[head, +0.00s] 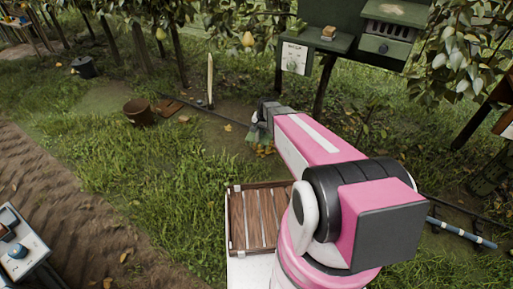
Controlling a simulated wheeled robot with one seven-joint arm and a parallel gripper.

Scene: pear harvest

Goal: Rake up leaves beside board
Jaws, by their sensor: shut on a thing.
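My arm reaches away from me, and my gripper (261,117) is low over the grass left of the board's post. It is shut on a small green tool (256,137), which seems to be the rake; my gripper partly hides it. A small patch of orange-yellow leaves (265,150) lies on the ground just below the tool. I cannot tell whether the tool touches them. The green board (333,17) stands on a post at the upper right, behind my arm. It has a shelf and a pale paper sheet.
A slatted wooden crate (233,222) stands close in front of me, left of my arm. A brown bucket (138,112) and a pale upright stake (210,80) stand farther left. A blue-and-white pole (462,234) lies at right. Open grass lies at left.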

